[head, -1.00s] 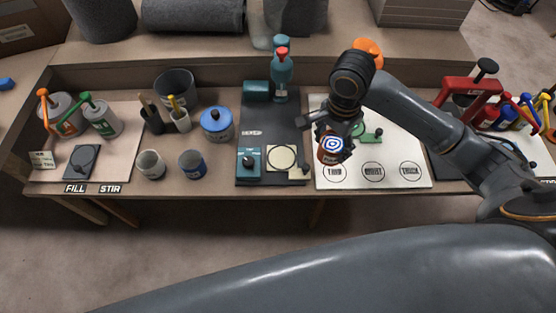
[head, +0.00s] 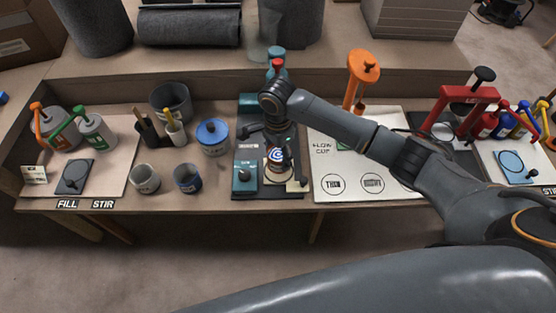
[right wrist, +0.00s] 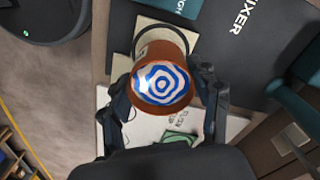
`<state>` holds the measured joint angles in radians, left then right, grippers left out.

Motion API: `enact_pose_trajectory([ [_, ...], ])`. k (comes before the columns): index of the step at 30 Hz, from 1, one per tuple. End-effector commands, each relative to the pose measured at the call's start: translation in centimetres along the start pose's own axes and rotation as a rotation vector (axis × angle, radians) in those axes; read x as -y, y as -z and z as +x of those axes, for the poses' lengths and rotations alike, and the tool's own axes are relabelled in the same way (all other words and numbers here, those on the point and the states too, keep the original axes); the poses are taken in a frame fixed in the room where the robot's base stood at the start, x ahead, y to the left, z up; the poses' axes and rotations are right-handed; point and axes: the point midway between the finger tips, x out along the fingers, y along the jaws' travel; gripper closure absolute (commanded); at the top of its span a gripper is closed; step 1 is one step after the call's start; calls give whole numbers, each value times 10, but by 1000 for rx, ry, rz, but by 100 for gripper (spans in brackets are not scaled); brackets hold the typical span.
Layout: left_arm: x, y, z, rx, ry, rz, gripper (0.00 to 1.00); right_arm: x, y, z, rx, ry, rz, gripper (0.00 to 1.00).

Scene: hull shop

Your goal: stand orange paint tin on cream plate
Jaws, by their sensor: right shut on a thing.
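The orange paint tin (head: 277,154) has a blue and white swirled top. It is in my right gripper (head: 272,158), whose fingers are shut on its two sides. In the right wrist view the tin (right wrist: 163,80) sits between the fingers, with its orange-brown side showing. The cream plate (right wrist: 147,24) shows in that view as a pale square with a dark ring, partly hidden behind the tin. In the head view the tin and gripper cover most of the plate. I cannot tell whether the tin touches it. My left gripper is not in view.
The dark mixer mat (head: 265,190) lies under the gripper, with a teal mixer base (head: 245,178) close to its left. A white flow-cup board (head: 350,197) lies to the right.

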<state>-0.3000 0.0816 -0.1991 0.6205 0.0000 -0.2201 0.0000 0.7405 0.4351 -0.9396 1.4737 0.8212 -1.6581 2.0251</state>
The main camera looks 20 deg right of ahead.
Motion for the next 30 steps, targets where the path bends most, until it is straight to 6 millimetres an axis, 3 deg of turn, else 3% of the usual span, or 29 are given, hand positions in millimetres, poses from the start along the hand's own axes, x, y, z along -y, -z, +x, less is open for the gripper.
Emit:
enact_pose_trajectory([
  [6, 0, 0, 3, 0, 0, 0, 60, 0, 0, 28, -1, 0, -1, 86],
  [17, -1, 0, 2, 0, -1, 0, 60, 0, 0, 31, 1, 1, 0, 86],
  [18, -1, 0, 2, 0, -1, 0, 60, 0, 0, 32, 1, 1, -1, 36],
  [21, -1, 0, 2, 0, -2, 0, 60, 0, 0, 32, 0, 1, -1, 16],
  [30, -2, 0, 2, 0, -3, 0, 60, 0, 0, 32, 0, 1, -1, 15],
])
